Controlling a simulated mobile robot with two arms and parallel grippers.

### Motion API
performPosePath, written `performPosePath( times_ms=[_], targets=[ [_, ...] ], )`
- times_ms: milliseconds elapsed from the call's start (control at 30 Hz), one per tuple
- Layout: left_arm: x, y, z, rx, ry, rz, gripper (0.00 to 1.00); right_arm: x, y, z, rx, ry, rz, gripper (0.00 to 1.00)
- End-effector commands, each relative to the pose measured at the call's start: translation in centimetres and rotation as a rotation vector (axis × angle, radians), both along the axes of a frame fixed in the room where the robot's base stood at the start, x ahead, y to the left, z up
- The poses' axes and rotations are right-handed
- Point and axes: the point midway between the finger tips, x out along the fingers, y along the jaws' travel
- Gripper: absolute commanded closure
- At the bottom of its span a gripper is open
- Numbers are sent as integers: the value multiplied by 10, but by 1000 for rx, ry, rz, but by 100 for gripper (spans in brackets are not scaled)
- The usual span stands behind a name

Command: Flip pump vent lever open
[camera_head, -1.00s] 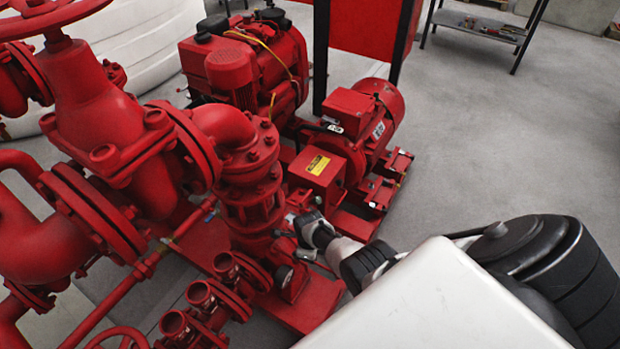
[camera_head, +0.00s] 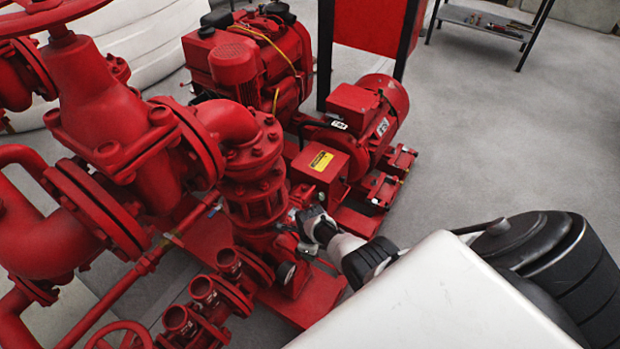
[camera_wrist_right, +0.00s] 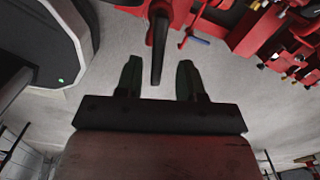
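A dark lever (camera_wrist_right: 158,55) hangs from a red fitting in the right wrist view. Its lower end lies between the two fingers of my right gripper (camera_wrist_right: 158,80). The fingers are apart, with a visible gap on each side of the lever, so the gripper is open. In the head view my right gripper (camera_head: 306,224) is beside the base of the red vertical pump pipe (camera_head: 258,200). The lever cannot be clearly made out there. My left gripper is not in view.
A red motor (camera_head: 375,110) on its base stands behind my right gripper. Several open red pipe ends (camera_head: 203,289) and a large red valve (camera_head: 100,110) are to the left. A small blue handle (camera_wrist_right: 198,38) is right of the lever.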

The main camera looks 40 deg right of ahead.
Motion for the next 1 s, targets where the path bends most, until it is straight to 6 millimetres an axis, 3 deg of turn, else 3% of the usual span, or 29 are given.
performPosePath(
  times_ms=[267,500,933,1000],
  targets=[
    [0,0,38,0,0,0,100,3,1,57,2,-2,2,62],
    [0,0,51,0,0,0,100,4,1,93,2,0,4,62],
    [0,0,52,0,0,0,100,5,0,103,2,0,4,62],
    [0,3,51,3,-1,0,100,5,0,102,3,0,7,72]
  ],
)
